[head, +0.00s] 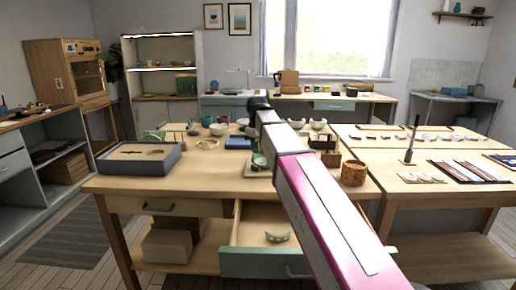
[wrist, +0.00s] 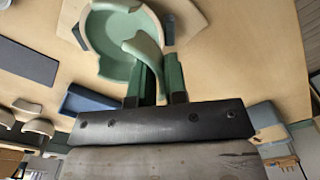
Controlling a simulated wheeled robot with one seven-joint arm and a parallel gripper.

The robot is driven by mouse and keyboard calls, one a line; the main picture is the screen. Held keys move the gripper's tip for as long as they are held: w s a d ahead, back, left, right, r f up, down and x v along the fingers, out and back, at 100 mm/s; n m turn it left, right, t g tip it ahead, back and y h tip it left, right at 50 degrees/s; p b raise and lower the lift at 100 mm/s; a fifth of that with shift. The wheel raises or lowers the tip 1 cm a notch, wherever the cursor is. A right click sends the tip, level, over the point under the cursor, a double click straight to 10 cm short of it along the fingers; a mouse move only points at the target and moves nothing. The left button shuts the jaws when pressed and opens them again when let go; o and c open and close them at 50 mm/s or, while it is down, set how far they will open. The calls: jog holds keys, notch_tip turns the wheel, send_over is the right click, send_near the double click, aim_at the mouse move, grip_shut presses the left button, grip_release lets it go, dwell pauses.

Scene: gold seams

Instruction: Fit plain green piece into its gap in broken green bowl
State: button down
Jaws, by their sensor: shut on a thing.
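The broken green bowl (wrist: 97,62) lies on the wooden table in the wrist view, its pale rim and green inside showing. It also shows small beside my arm in the head view (head: 259,160). My gripper (wrist: 160,76) has two dark green fingers, shut on the plain green piece (wrist: 143,46). The piece is a curved pale green shard and overlaps the right part of the bowl in the picture. I cannot tell whether it touches the bowl, and the gap is partly hidden behind it. My arm covers much of this area in the head view.
A drawer (head: 266,262) stands open at the table front, with another green curved piece (head: 278,237) inside. A grey tray (head: 141,159) sits at the left and a cork pot (head: 354,173) at the right.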

jog(key=shift+f, duration=1.85)
jog(key=shift+d+f, duration=0.1)
jog(key=shift+f, duration=0.5)
dwell(3.2)
jog(key=c, duration=0.6)
grip_release()
jog(key=shift+r, duration=0.1)
jog(key=shift+r, duration=2.9)
